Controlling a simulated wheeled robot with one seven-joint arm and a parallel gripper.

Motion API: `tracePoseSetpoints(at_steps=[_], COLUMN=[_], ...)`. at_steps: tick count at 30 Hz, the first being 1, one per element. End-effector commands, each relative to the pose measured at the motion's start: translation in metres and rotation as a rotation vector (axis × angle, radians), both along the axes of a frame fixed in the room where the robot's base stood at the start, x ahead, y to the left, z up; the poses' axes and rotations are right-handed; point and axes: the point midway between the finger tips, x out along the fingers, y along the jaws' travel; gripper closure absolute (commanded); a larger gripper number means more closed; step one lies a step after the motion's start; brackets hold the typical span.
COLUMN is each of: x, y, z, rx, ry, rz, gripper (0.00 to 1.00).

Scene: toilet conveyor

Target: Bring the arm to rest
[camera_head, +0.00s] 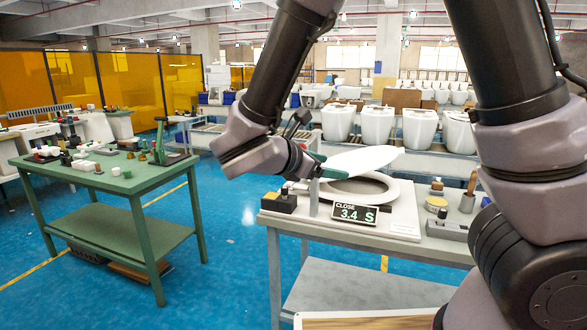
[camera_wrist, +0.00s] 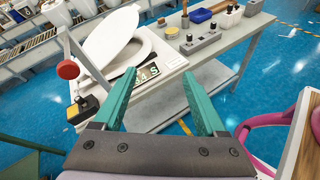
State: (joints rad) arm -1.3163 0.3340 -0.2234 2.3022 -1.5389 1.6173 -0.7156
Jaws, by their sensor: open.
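My arm reaches across the top of the head view, with its wrist on the left of the workbench. My gripper (camera_head: 318,167) is near the left side of the white toilet lid (camera_head: 362,160); in the wrist view its two green fingers (camera_wrist: 161,74) are spread, with nothing between them. The lid is tilted up above the white toilet seat ring (camera_head: 368,190) on the bench. In the wrist view the lid (camera_wrist: 110,38) stands beyond the left finger. Whether a finger touches the lid I cannot tell.
A small display (camera_head: 354,213) reading "CLOSE 3.4 S" stands at the front of the grey workbench (camera_head: 440,248). A red round knob (camera_wrist: 68,69) is on a post left of the lid. A green table (camera_head: 110,180) stands left, with blue floor between.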

Motion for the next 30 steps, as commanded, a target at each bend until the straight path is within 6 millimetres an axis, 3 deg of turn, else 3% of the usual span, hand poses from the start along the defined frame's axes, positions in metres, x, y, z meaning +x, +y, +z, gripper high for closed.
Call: tracePoseSetpoints(at_steps=[6,12,21,30], x=[-0.01,-0.038,-0.065,-0.071], y=[-0.085,-0.134,-0.16,-0.172], z=[0.01,0.023,0.07,0.127], rx=[0.396,0.837,1.523,2.038], ry=[0.02,-0.052,-0.341,-0.663], rz=[-0.421,-0.848,-1.4,-1.674], gripper=[0.26,0.26,0.26,0.26])
